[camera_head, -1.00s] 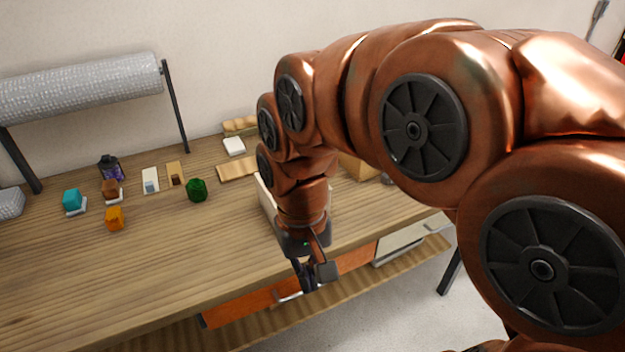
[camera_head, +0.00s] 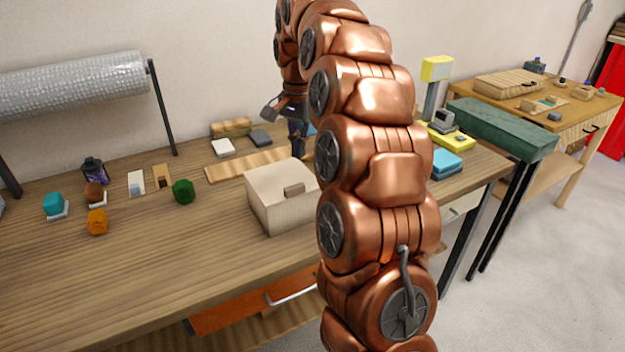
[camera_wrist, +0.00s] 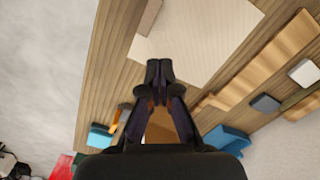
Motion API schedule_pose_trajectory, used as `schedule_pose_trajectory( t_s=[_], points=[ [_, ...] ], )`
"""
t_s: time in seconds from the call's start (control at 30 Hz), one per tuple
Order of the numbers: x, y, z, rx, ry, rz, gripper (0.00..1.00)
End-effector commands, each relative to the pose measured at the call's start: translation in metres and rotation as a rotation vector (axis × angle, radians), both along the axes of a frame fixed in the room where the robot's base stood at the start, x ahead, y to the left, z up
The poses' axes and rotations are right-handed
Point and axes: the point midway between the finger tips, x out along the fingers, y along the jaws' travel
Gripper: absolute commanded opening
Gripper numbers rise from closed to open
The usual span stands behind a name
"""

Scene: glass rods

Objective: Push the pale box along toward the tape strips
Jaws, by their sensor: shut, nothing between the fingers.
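The pale box (camera_head: 265,205), with a small brown handle-like block on its near upper edge, sits on the wooden bench in the head view, its right side hidden by my arm. It also shows at the top of the wrist view (camera_wrist: 205,32). My gripper (camera_head: 299,150) points down just behind the box, near its far right part. In the wrist view my gripper (camera_wrist: 158,68) is shut and empty, with its fingertips overlapping the box's edge; I cannot tell whether they touch. I cannot make out any tape strips for certain.
A long tan board (camera_head: 232,169) lies behind the box, with a white block (camera_head: 222,147) and a dark block (camera_head: 260,138) beyond it. A green lump (camera_head: 183,191) and several small samples stand to the left. The bench's front left is bare.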

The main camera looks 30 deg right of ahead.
Motion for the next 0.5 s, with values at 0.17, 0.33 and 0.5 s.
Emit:
schedule_pose_trajectory(
  t_s=[0.17,0.33,0.5],
  points=[
    [0.026,-0.048,-0.016,-0.014,-0.005,-0.21,0.0],
    [0.037,-0.083,-0.025,-0.028,-0.008,-0.37,0.0],
    [0.041,-0.101,-0.031,-0.036,-0.01,-0.459,0.0]
  ],
)
